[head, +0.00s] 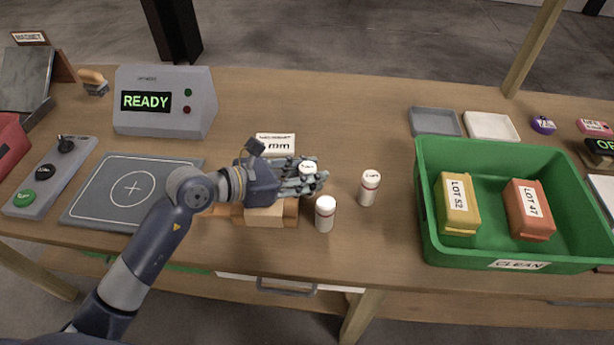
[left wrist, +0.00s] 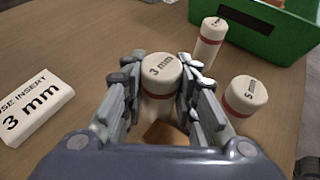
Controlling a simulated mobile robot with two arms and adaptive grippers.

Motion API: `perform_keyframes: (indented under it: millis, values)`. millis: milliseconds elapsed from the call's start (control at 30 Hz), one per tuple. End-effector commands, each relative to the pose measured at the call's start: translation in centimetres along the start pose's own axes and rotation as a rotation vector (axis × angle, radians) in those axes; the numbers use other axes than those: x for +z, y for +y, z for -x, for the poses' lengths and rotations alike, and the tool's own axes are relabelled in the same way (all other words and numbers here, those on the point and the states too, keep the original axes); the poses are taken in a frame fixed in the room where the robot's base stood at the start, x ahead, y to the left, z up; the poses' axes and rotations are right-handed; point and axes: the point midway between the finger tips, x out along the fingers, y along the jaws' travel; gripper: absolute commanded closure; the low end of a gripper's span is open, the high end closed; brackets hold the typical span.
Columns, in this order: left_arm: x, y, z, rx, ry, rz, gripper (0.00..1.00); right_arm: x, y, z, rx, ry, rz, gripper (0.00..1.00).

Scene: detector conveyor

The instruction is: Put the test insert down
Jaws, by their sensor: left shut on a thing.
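My left gripper (head: 316,182) is shut on a white test insert (left wrist: 160,72) marked "3 mm". The insert's round cap (head: 307,167) shows between the fingers in the head view. The insert looks upright; its lower end is hidden by the fingers, so I cannot tell if it touches anything. A tan wooden block (head: 265,216) lies below and left of the fingers, partly hidden by my arm. My right gripper is not in view.
Two other white inserts with red bands stand right of the gripper: a near one (head: 325,214) and a farther one (head: 370,188). Behind is a "3 mm" card (left wrist: 38,108). A green bin (head: 428,200) stands right. A grey pad (head: 100,210) lies left.

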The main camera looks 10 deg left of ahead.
Motion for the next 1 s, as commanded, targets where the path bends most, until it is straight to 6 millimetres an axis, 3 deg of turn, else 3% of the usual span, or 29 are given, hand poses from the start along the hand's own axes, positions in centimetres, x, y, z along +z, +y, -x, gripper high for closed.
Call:
perform_keyframes:
  millis: [467,500,567,1000]
  values:
    - [-1.34,0.03,-0.56,0.001,-0.001,-0.002,0.98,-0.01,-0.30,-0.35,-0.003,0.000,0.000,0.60]
    - [-1.30,0.03,-0.54,0.001,-0.001,-0.002,0.68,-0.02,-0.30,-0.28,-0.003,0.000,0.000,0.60]
    - [-1.25,0.03,-0.52,0.001,-0.001,-0.002,0.55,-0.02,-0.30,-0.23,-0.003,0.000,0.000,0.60]
    - [-0.88,0.07,-0.15,0.002,-0.001,-0.002,0.53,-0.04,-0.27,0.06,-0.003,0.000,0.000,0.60]
